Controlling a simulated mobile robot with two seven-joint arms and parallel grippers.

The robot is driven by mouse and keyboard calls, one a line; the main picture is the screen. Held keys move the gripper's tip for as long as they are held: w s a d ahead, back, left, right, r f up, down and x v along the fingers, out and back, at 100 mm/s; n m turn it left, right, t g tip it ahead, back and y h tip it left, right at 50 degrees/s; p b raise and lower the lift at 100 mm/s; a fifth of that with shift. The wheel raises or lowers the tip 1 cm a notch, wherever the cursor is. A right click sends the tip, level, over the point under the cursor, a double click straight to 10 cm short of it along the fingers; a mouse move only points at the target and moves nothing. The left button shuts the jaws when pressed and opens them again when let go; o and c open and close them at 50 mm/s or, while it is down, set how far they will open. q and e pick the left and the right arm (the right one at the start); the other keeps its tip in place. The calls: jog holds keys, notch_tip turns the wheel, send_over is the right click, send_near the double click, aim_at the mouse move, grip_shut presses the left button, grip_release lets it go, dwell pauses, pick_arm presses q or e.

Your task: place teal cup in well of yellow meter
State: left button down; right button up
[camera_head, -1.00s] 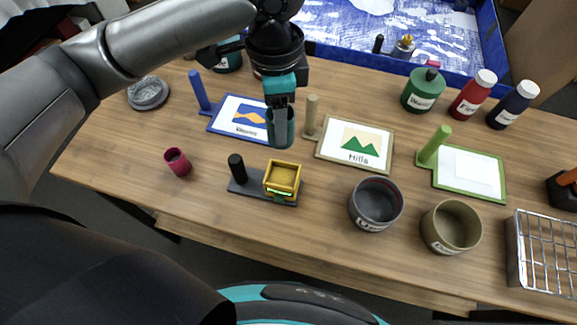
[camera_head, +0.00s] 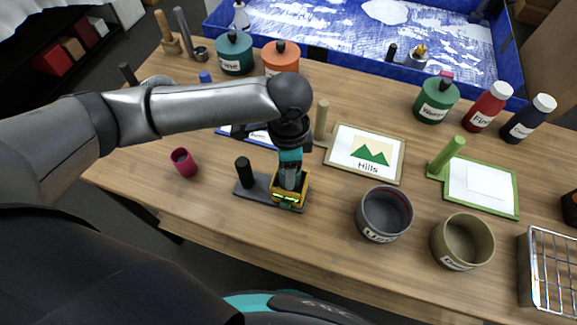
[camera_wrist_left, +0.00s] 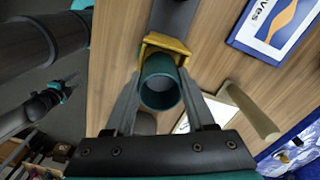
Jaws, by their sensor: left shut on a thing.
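My left gripper (camera_head: 291,184) points down over the yellow meter (camera_head: 304,190) and is shut on the teal cup (camera_wrist_left: 160,88). In the left wrist view the cup sits between the two fingers, its round opening facing the camera. The yellow meter (camera_wrist_left: 166,43) is a square open box right at the cup's far end. The cup's lower end is hidden, so I cannot tell whether it rests on the well's floor. The meter stands on a dark base with a black post (camera_head: 243,171). A dark arm with a teal end (camera_wrist_left: 42,103), apparently my right one, shows small in the wrist view.
The Hills picture board (camera_head: 364,152) lies behind. A wire rack (camera_head: 551,275) is at the right edge. The table front below the meter is clear.

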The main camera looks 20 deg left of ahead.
pick_arm(q)
jog(key=shift+c, duration=1.2)
grip_release()
notch_tip(320, 180, up, 12)
jog(key=shift+p, duration=0.45)
jog(key=shift+r, duration=0.1)
